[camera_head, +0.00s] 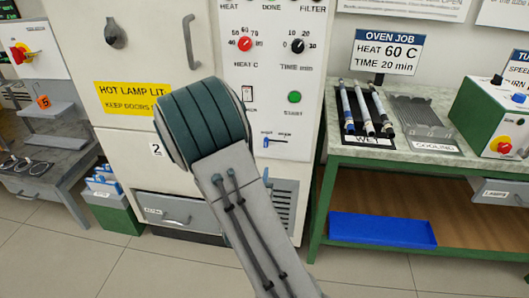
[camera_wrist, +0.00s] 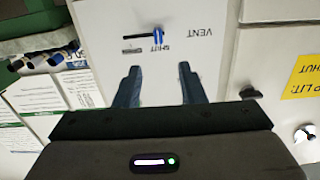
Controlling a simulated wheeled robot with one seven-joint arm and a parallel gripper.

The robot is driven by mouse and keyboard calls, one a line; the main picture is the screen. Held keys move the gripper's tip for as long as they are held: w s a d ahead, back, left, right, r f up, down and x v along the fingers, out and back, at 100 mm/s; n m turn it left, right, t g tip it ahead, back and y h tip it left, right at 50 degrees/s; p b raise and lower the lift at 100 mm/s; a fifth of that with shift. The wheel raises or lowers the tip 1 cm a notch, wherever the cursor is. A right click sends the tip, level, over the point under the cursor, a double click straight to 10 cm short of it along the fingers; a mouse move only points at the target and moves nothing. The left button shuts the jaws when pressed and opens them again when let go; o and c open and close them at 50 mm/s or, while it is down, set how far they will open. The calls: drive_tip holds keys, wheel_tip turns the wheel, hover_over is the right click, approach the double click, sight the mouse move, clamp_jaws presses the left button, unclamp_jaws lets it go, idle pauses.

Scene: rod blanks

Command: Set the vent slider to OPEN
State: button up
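The vent slider (camera_head: 266,142) is a small blue knob on a short dark slot, low on the white oven panel (camera_head: 263,112). My gripper (camera_wrist: 158,70) is open and empty. Its two fingers point at the panel with the knob centred between them in the picture, apart from it. In the head view my arm hides the gripper.
A red heat dial (camera_head: 245,44), a black time dial (camera_head: 297,46) and a green start button (camera_head: 294,97) sit above the slider. A yellow hot-lamp sign (camera_head: 127,99) is on the oven door. A green bench (camera_head: 400,150) with rods stands at the right.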

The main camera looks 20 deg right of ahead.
sight(266, 143)
drive_tip(key=x, duration=1.3)
drive_tip(key=shift+w+d+r+p, duration=0.25)
drive_tip(key=shift+d+r+p, duration=0.05)
drive_tip(key=shift+d+p, duration=0.05)
clamp_jaws()
